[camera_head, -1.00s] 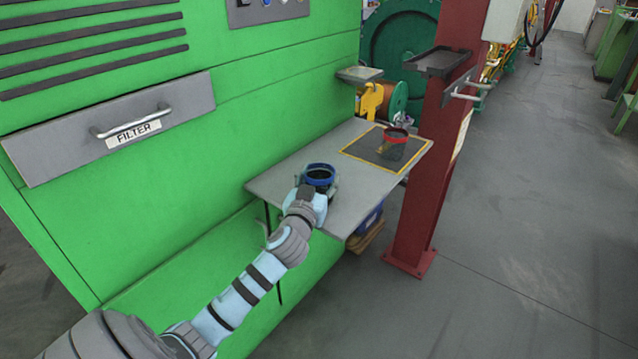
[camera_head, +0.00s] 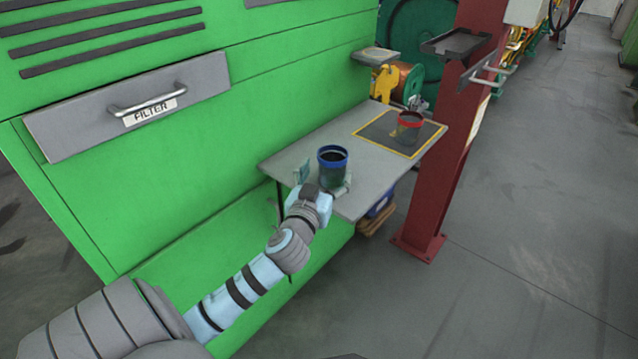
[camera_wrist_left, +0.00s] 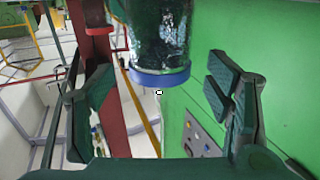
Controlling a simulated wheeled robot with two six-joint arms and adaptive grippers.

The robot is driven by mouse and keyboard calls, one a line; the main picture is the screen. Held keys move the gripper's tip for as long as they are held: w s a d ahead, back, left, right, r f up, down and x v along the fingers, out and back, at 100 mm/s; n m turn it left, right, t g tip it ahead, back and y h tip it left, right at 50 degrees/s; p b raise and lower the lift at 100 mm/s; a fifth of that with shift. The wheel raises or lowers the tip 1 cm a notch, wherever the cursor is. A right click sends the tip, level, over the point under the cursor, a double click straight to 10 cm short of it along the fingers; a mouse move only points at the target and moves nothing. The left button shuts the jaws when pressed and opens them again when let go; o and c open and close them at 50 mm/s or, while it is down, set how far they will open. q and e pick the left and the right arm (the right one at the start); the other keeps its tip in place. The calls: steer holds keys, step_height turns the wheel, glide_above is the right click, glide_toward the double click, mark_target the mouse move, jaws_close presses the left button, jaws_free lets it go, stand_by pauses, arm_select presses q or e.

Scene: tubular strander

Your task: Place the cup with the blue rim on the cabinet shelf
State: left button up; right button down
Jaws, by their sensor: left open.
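The cup with the blue rim (camera_head: 332,168) stands upright on the grey shelf (camera_head: 289,160) on the side of the green cabinet. The cup is dark and looks see-through. My left gripper (camera_head: 324,182) is open at the near side of the cup, with its fingers spread to either side. In the left wrist view, the cup (camera_wrist_left: 160,45) appears upside down beyond the open fingers (camera_wrist_left: 160,98), with clear space between them. I cannot tell in the head view whether a finger touches the cup. My right gripper is not in view.
A red-rimmed cup (camera_head: 409,128) stands on a dark mat (camera_head: 379,131) with a yellow border at the shelf's far end. A red column (camera_head: 440,170) stands right of the shelf. A small grey ledge (camera_head: 376,56) is higher up. Open floor lies right.

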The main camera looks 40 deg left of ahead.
arm_select(q)
steer(key=v, duration=0.6)
steer(key=shift+s, duration=0.1)
